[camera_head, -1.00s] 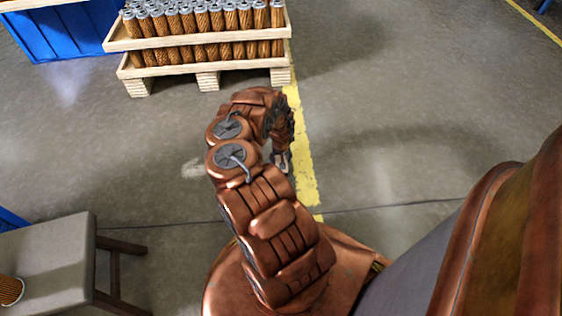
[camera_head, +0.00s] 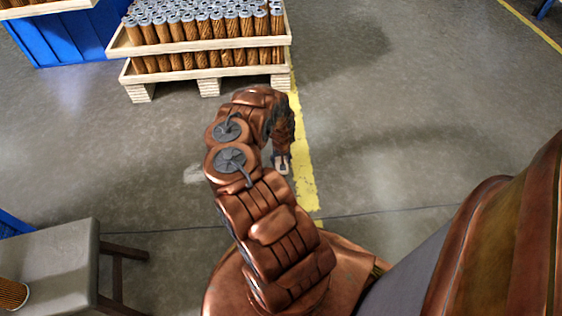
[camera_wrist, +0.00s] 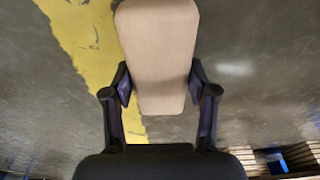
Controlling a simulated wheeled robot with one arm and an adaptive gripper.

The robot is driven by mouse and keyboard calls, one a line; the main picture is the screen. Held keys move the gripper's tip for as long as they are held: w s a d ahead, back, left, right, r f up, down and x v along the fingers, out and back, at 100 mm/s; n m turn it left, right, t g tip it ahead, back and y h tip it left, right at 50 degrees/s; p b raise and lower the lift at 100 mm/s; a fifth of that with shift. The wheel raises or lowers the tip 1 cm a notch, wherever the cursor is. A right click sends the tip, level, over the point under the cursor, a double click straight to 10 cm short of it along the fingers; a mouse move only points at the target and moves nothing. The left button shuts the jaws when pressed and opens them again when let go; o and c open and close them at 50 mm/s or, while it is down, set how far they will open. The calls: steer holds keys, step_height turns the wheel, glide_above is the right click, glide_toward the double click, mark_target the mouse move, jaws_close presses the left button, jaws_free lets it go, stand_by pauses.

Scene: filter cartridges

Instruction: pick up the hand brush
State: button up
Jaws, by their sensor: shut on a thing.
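My gripper (camera_wrist: 161,98) is shut on the hand brush (camera_wrist: 156,45), which shows as a pale, wood-coloured block between the two dark fingers in the wrist view. The floor shows behind the brush. In the head view a small pale part of the brush (camera_head: 281,164) shows at the end of my arm, beside the yellow floor line. Its bristles cannot be made out in either view.
A wooden pallet crate (camera_head: 208,69) full of brown filter cartridges (camera_head: 200,25) stands at the top left, by a blue container (camera_head: 72,38). A grey-topped table (camera_head: 50,262) with a cartridge (camera_head: 12,294) is at lower left. The floor at right is clear.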

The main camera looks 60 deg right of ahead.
steer(key=s+a+r+p, duration=0.1)
steer(key=s+a+p, duration=0.3)
steer(key=a, duration=1)
steer(key=s, duration=0.3)
steer(key=shift+a+r, duration=0.2)
steer(key=shift+r, duration=0.15)
